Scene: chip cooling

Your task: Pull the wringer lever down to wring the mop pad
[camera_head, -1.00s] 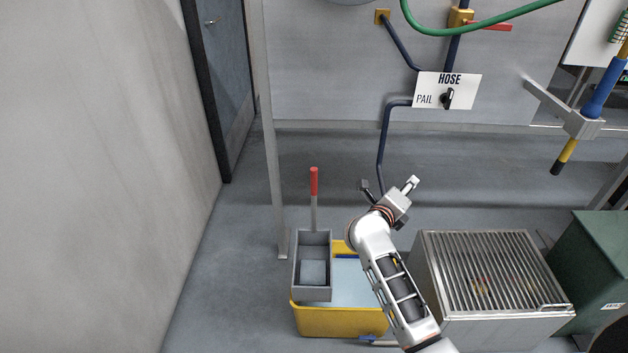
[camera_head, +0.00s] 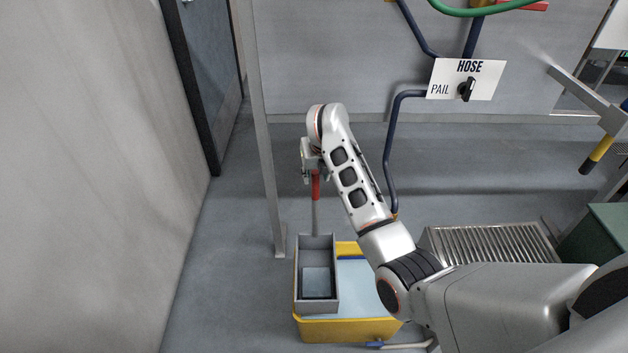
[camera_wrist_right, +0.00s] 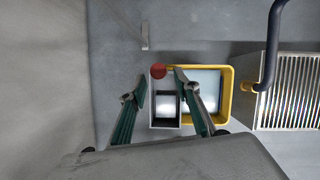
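The wringer lever stands upright at the back of the grey wringer (camera_head: 300,275), with a red grip (camera_head: 316,187) on a grey rod. The wringer sits on the left side of the yellow bucket (camera_head: 350,331), which holds pale blue water. My right gripper (camera_head: 311,172) is at the top of the red grip, partly hidden by its own wrist. In the right wrist view my right gripper (camera_wrist_right: 159,82) has its fingers spread, with the round red grip end (camera_wrist_right: 158,71) between and slightly beyond them. I cannot make out the mop pad clearly. My left gripper is out of view.
A metal floor grate box (camera_head: 490,243) and a green bin (camera_head: 612,235) stand right of the bucket. A thin metal post (camera_head: 262,150) rises behind the wringer. A dark blue pipe (camera_head: 389,150) runs down the back wall. Floor left of the bucket is clear.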

